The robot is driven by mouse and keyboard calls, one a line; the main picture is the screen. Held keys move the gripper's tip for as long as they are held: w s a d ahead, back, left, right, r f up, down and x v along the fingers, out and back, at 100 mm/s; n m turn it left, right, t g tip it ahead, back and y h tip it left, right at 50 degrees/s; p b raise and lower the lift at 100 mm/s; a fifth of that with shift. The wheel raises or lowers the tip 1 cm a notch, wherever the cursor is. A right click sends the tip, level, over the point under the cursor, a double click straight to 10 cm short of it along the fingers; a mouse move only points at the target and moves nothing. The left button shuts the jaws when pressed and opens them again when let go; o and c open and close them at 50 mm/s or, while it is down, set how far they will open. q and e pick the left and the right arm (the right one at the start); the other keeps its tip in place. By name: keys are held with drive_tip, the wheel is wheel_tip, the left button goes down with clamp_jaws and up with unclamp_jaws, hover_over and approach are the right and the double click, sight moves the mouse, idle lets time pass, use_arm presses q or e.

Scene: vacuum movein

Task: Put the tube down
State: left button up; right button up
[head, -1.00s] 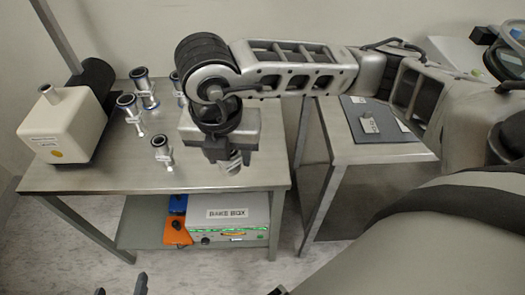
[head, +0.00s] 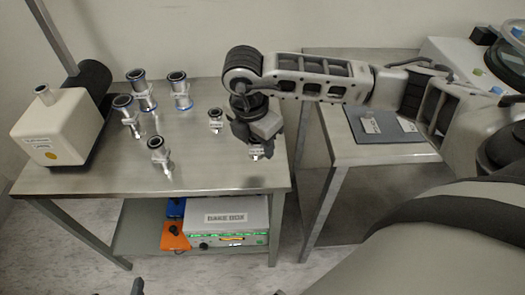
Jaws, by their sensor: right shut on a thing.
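My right gripper (head: 257,143) is over the right part of the steel table, pointing down. It is shut on a small shiny metal tube (head: 256,152), mostly hidden by the gripper, with a white tag showing. I cannot tell whether the tube touches the tabletop. Several other metal tubes with dark open ends stand on the table: one at the front (head: 160,158), one at the left (head: 128,117), one at the back (head: 181,90), and a small one (head: 215,120) just left of my gripper. Only a dark tip, apparently my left gripper (head: 138,286), shows at the bottom edge.
A cream pump-like box (head: 55,128) stands at the table's left end. A grey mat (head: 385,125) with tags lies on the side table at right. Below, a bake box (head: 228,225) and orange and blue items sit on a shelf. The table's front middle (head: 215,170) is clear.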

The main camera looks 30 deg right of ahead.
sight(264, 161)
drive_tip(key=shift+w+d+f, duration=0.25)
drive_tip(key=shift+d+f, duration=0.15)
drive_tip(key=shift+f, duration=0.15)
drive_tip(key=shift+w+d+f, duration=0.2)
drive_tip(key=shift+d+f, duration=0.15)
drive_tip(key=shift+f, duration=0.15)
drive_tip(key=f, duration=0.3)
drive_tip(key=shift+w+d+f, duration=0.1)
drive_tip(key=shift+d+f, duration=0.15)
drive_tip(key=shift+f, duration=0.05)
drive_tip(key=shift+f, duration=0.2)
drive_tip(key=o, duration=1)
drive_tip(key=shift+o, duration=0.2)
drive_tip(key=shift+r, duration=0.1)
